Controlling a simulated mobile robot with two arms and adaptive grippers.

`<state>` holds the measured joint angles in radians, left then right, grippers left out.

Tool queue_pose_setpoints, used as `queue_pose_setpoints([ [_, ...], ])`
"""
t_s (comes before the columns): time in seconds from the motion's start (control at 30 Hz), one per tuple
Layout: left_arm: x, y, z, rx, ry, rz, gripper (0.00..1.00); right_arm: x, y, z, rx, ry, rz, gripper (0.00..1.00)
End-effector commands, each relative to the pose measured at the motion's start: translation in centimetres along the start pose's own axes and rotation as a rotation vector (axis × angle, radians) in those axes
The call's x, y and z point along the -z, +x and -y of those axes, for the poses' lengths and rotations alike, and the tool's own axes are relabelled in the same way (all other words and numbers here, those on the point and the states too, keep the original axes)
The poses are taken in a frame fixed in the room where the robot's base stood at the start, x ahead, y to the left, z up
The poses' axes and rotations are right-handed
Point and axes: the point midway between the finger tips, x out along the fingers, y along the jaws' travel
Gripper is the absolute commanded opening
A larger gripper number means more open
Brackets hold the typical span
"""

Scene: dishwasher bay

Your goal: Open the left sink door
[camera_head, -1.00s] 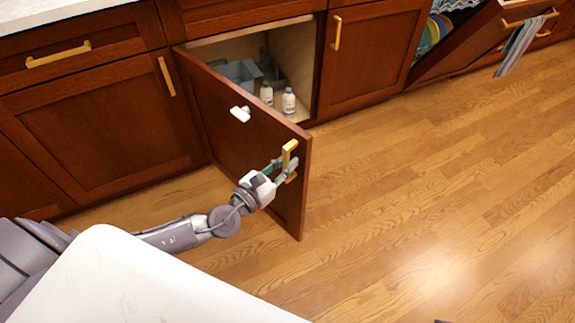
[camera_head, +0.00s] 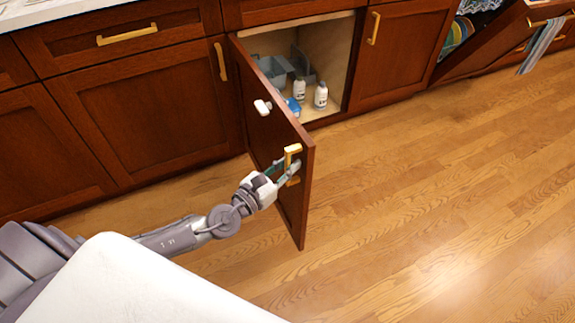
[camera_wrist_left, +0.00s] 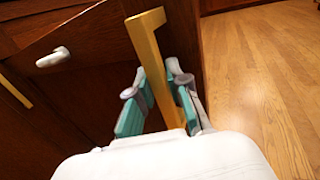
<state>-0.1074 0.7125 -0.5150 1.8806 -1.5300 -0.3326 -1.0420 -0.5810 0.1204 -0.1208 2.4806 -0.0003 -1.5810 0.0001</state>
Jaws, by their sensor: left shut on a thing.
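The left sink door (camera_head: 268,123) is a dark reddish-brown wooden panel, swung wide out from the cabinet. Its gold bar handle (camera_head: 292,151) is near the free edge, and it also shows in the left wrist view (camera_wrist_left: 149,50). My left gripper (camera_head: 287,172) is at the handle. In the left wrist view its green-padded fingers (camera_wrist_left: 158,110) are on both sides of the bar, shut on it. My right gripper is not in view.
The open sink cabinet holds white bottles (camera_head: 320,95), a blue item (camera_head: 294,107) and a grey bin (camera_head: 272,70). The right sink door (camera_head: 393,52) is shut. A dishwasher door (camera_head: 487,42) hangs partly open at the upper right. The wooden floor (camera_head: 430,190) is clear.

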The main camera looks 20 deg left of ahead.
Motion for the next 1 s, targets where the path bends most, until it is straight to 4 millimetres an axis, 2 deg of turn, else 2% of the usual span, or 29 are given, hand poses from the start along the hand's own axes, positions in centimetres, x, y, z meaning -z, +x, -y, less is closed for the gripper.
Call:
queue_pose_setpoints([
  [0.23,0.1,-0.1,0.4,0.008,-0.007,-0.004,0.00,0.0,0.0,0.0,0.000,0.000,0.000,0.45],
  [0.27,0.1,-0.1,0.4,0.008,-0.007,-0.005,0.19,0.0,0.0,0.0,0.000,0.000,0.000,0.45],
  [0.4,0.1,-0.1,0.3,0.006,-0.006,-0.004,0.42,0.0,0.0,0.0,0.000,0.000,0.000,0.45],
  [0.77,0.1,-0.4,0.1,0.002,-0.001,-0.003,0.42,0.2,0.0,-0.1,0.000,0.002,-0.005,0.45],
  [0.87,0.2,-1.6,0.0,0.001,-0.001,-0.005,0.42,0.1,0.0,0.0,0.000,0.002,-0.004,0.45],
  [1.0,0.3,-4.3,0.1,0.004,0.000,-0.009,0.42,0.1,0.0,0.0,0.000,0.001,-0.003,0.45],
])
